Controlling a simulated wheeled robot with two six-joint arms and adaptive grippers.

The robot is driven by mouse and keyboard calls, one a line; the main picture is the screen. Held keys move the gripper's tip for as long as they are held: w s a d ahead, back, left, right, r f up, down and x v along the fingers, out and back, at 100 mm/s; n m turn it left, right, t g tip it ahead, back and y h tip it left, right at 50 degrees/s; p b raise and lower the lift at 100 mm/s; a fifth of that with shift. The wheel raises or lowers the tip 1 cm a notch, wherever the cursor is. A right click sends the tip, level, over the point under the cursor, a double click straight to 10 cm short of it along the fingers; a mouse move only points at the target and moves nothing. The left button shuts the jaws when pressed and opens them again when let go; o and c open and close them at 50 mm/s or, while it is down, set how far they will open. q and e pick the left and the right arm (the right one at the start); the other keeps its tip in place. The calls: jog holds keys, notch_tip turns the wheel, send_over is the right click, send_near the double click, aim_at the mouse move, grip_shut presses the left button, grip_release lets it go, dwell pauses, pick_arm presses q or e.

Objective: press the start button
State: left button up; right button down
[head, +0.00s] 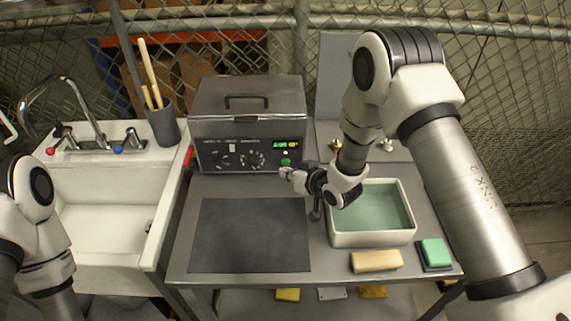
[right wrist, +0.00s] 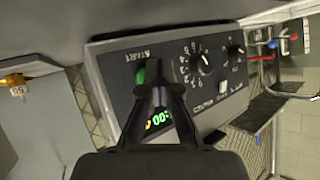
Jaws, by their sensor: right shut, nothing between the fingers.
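The thruster tank (head: 248,100) is a grey lidded box with a dark control panel (head: 222,160) at the back of the bench. Its green start button (head: 286,162) is at the panel's right end, under the lit green display (head: 287,144). The right wrist view shows the button (right wrist: 140,76), partly hidden by my fingers, near the START label. My right gripper (head: 288,173) is shut and empty, its tips right in front of the button. I cannot tell whether they touch it. It also shows in the right wrist view (right wrist: 160,66). My left gripper is out of view.
A dark mat (head: 250,235) lies on the bench before the tank. A basin of greenish liquid (head: 335,238) stands below my right arm, with a tan block (head: 376,261) and a green sponge (head: 433,250) in front. A sink (head: 100,185) is at left.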

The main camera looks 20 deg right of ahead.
jog(key=shift+w+d, duration=0.1)
jog(key=shift+w, duration=0.2)
jog(key=shift+w+d, duration=0.15)
jog(key=shift+w, duration=0.3)
dwell(0.6)
jog(key=shift+s+a, duration=0.25)
jog(key=shift+s, duration=0.6)
jog(key=shift+s+a, duration=0.25)
jog(key=shift+s, duration=0.55)
jog(key=shift+s+a, duration=0.2)
jog(key=shift+s, duration=0.6)
jog(key=shift+s+a, duration=0.25)
jog(key=shift+s, duration=0.55)
jog(key=shift+r, duration=0.15)
